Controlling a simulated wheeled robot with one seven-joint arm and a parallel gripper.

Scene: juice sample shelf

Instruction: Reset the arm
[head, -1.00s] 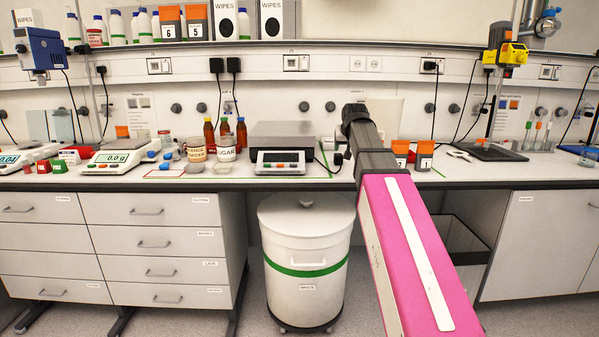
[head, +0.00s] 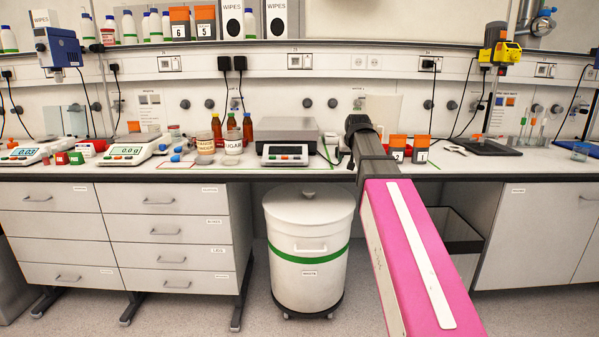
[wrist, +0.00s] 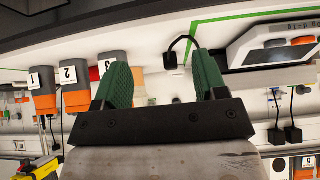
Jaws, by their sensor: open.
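My gripper shows in the wrist view (wrist: 160,85) with its two green fingers apart and nothing between them. In the head view my arm reaches forward over the front edge of the bench; its far end is a dark joint, and the fingers are hidden there. The wrist view is upside down, with the bench edge along the top.
The bench (head: 500,163) carries a large balance (head: 285,153), brown bottles (head: 231,124), labelled jars (head: 205,146) and orange-topped boxes (head: 421,148) near my arm. A white waste bin (head: 309,235) stands below. The floor in front of the drawers (head: 160,229) is clear.

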